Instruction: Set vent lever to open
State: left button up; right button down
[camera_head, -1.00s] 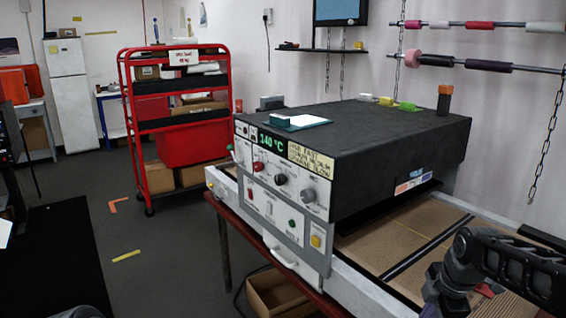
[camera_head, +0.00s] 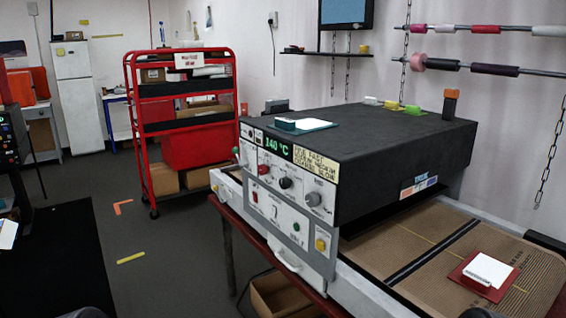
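The dryer-like machine (camera_head: 400,145) with a dark top stands on a red-framed table. Its pale front panel (camera_head: 268,205) carries a green "140 °C" display, round knobs, a red switch and a yellow button. Neither of my grippers is in view. Only dark rounded bits, which may be my arms, show at the bottom edge, left and right of centre.
A red shelf cart (camera_head: 152,199) stands behind the machine on the left. A conveyor mat (camera_head: 420,243) at the right bears a red pad with a white block (camera_head: 488,270). A cardboard box (camera_head: 270,302) sits under the table. The floor left of the panel is mostly clear.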

aim_at(235, 150)
jog(key=i+j+z, duration=0.15)
jog(key=j, duration=0.2)
jog(key=i+j+z, duration=0.15)
jog(key=j, duration=0.25)
jog(key=i+j+z, duration=0.35)
jog(key=j, duration=0.45)
jog(key=i+j+z, duration=0.15)
jog(key=j, duration=0.3)
jog(key=i+j+z, duration=0.15)
jog(key=j, duration=0.3)
jog(key=i+j+z, duration=0.15)
jog(key=j, duration=0.35)
jog(key=k+l, duration=0.05)
